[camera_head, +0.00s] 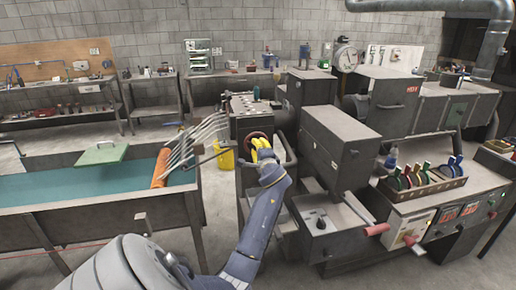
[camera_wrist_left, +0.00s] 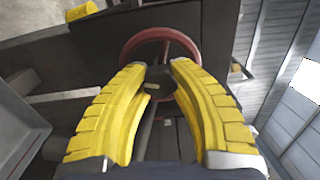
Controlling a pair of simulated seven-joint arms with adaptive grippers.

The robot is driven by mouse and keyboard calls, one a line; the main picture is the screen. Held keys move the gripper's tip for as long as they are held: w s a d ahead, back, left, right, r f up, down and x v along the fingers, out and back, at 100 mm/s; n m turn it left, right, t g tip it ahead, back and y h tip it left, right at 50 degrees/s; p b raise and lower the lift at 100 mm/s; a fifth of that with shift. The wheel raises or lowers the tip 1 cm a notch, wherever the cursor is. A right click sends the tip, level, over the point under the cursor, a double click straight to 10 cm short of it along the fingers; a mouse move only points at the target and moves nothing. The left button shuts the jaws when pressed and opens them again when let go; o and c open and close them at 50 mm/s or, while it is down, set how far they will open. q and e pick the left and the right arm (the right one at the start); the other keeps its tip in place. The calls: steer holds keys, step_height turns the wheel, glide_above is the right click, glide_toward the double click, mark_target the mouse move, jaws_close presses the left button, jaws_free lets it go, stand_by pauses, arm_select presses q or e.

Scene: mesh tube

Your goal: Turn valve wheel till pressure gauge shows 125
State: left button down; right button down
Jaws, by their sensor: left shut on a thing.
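The red valve wheel (camera_wrist_left: 160,33) shows in the left wrist view, its rim arching above my fingertips, with its hub and spokes partly hidden. In the head view the wheel (camera_head: 256,135) is a small dark red shape on the front of a grey machine, mostly covered by my gripper. My left gripper (camera_wrist_left: 160,67), with yellow ribbed fingers, is shut on the wheel near its middle. It also shows in the head view (camera_head: 263,146). A round white dial (camera_head: 345,58) stands at the back; its reading is too small to tell. My right gripper is not in view.
A trough of teal liquid (camera_head: 65,187) with an orange roller (camera_head: 160,168) lies left of the arm. Grey machine housings (camera_head: 340,145) stand close on the right. A yellow bucket (camera_head: 225,158) is on the floor behind the gripper. A rack of coloured discs (camera_head: 422,180) is at right.

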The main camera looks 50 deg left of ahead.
arm_select(q)
steer(key=shift+s+a+f, duration=0.1)
steer(key=shift+s+a, duration=0.05)
stand_by(0.4)
steer(key=c, duration=1.4)
jaws_free()
steer(key=o, duration=0.4)
steer(key=v, duration=1.2)
